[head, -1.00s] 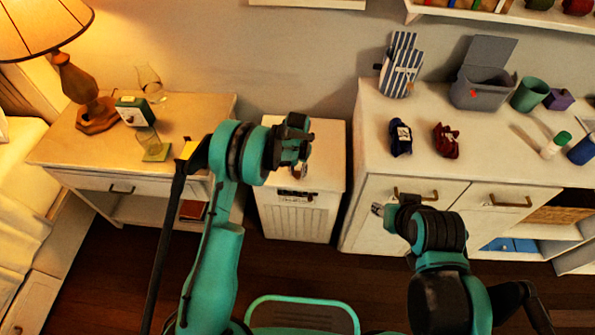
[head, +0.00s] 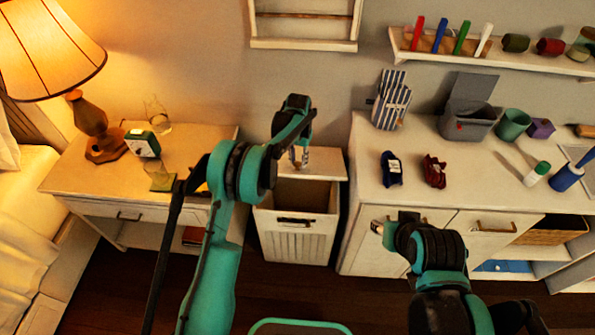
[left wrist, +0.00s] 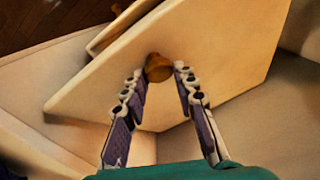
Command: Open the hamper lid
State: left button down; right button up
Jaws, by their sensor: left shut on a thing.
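The white hamper (head: 296,240) stands on the floor between the nightstand and the dresser. Its lid (head: 327,163) is tilted up at the back, and the box's open top shows below it. My left gripper (head: 300,160) is at the lid. In the left wrist view, its fingers (left wrist: 165,90) are on either side of the brown lid knob (left wrist: 158,68), and the pale lid (left wrist: 215,65) fills the middle. The gripper is shut on the knob. My right gripper (head: 378,227) is in front of the dresser, away from the hamper; its jaws are too small to read.
The nightstand (head: 80,180) with a lamp (head: 88,125) and a green clock (head: 143,143) is close on the left. The dresser (head: 365,195) is close on the right, with folded dark clothes (head: 391,170) on top. A wall frame (head: 305,44) hangs above the hamper.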

pick_arm(q)
jog(key=shift+w+a+r+p, duration=0.15)
jog(key=shift+w+r+p, duration=0.1)
jog(key=shift+w+r, duration=0.4)
jog(key=shift+w+a+r+p, duration=0.1)
jog(key=shift+w+r+p, duration=0.1)
jog(key=shift+w+r, duration=0.4)
jog(key=shift+f, duration=0.15)
jog(key=c, duration=1.6)
grip_release()
jog(key=o, duration=0.4)
jog(key=shift+w+a+f, duration=0.1)
jog(key=shift+w, duration=0.05)
jog(key=shift+w+f, duration=0.1)
notch_tip(320, 180, up, 12)
jog(key=shift+r, duration=0.1)
